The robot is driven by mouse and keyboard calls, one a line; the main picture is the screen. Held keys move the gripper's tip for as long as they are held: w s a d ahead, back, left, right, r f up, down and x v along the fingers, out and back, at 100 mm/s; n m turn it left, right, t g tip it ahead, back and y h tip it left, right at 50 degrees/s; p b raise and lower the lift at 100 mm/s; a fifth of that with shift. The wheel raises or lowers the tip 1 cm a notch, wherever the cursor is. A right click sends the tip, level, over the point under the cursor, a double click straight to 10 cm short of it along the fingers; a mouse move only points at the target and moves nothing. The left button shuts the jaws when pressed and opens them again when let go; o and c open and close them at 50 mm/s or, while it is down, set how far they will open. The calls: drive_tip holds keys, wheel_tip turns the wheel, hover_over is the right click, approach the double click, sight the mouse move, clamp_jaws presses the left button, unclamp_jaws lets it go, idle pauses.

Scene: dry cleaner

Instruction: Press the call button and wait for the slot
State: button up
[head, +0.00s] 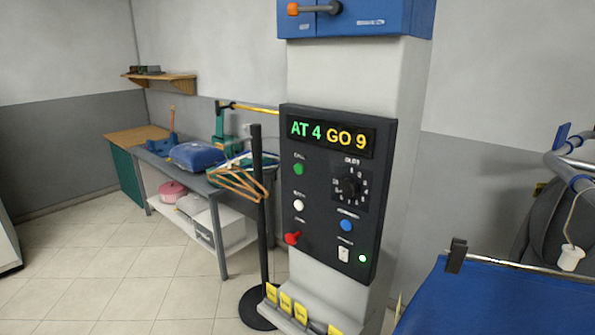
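A black control panel (331,225) is mounted on a pale pillar in the middle of the head view. Its display (328,133) reads "AT 4" in green and "GO 9" in yellow. A green button (298,169) sits at the upper left under a small label that looks like "CALL". A black slot dial (348,187) with numbers around it is to its right. Below are a white button (298,205), a red knob (292,238), a blue button (346,226), a white switch (343,254) and a small lit lamp (362,258). My gripper is not in view.
A black post (260,210) on a round base stands left of the panel, with orange hangers (238,182) beside it. Yellow tags (286,304) line the ledge below. A blue cloth (490,305) and rail are at right. A workbench (190,180) stands behind left; floor there is clear.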

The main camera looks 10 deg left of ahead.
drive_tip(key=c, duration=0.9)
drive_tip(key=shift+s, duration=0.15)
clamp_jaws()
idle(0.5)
